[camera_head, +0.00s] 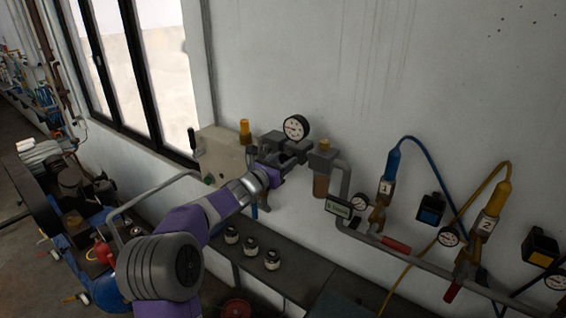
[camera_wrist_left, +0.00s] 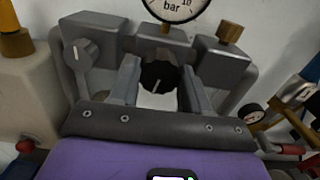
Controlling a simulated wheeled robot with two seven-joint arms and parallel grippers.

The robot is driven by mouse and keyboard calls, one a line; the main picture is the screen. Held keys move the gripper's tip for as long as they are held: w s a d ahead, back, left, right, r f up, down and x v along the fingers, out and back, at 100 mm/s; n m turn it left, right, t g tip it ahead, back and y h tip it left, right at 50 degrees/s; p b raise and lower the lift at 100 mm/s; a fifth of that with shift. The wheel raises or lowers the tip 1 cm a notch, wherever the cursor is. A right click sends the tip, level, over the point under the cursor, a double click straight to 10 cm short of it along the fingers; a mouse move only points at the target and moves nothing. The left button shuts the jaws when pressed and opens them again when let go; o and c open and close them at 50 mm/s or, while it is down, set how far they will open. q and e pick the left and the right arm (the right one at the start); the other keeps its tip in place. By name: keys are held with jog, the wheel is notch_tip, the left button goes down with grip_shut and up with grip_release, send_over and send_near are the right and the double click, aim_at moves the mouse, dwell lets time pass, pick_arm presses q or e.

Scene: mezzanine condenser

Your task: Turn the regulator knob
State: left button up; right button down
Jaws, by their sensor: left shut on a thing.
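The regulator knob (camera_wrist_left: 159,76) is black and ribbed, with a pale pointer line on its face. It sits on the grey regulator body, below the round bar gauge (camera_wrist_left: 172,6). My left gripper (camera_wrist_left: 160,88) has one finger on each side of the knob and is shut on it. In the head view my left arm reaches to the wall, and the left gripper (camera_head: 281,152) is at the grey unit under the gauge (camera_head: 296,128). There the gripper hides the knob. My right gripper is not in view.
A grey lever valve (camera_wrist_left: 83,58) is left of the knob. A beige box (camera_head: 222,155) is on the wall at left. Small jars (camera_head: 252,247) stand on a dark shelf below. Pipes with a blue hose (camera_head: 433,165) and a yellow hose (camera_head: 462,200) run to the right.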

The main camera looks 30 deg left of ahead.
pick_arm(q)
jog(key=shift+f+m+b, duration=0.15)
jog(key=shift+m+b, duration=0.15)
jog(key=shift+b, duration=0.15)
jog(key=m+b, duration=2.1)
jog(key=m, duration=0.8)
jog(key=shift+f, duration=0.1)
jog(key=m+b, duration=0.1)
jog(key=m, duration=0.3)
jog(key=o, duration=1)
jog(key=shift+o, duration=0.2)
